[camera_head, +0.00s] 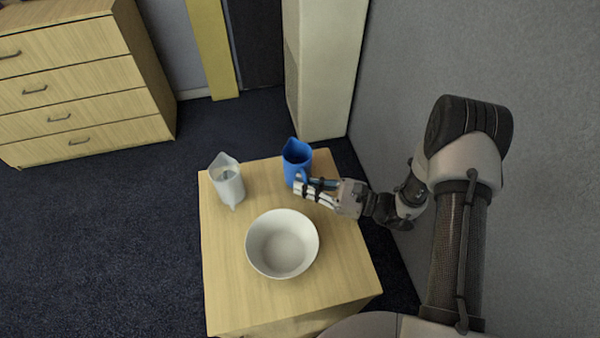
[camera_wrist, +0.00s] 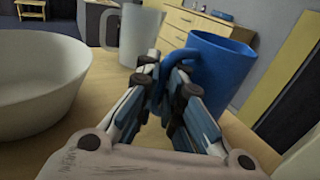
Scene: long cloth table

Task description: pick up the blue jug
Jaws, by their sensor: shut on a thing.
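The blue jug (camera_head: 296,160) stands upright near the back right of the small wooden table (camera_head: 340,270). In the wrist view the blue jug (camera_wrist: 222,68) is straight ahead, with its handle (camera_wrist: 184,60) turned toward me. My gripper (camera_head: 300,186) reaches in from the right at the jug's near side. In the wrist view my gripper (camera_wrist: 172,72) has its fingertips closed around the handle. The fingers hide the lower part of the handle. The jug appears to rest on the table.
A translucent jug (camera_head: 227,180) stands to the left of the blue jug. A white bowl (camera_head: 282,244) sits in front of both. A grey wall (camera_head: 440,60) rises on the right beside my arm. A wooden drawer unit (camera_head: 80,80) stands at the back left.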

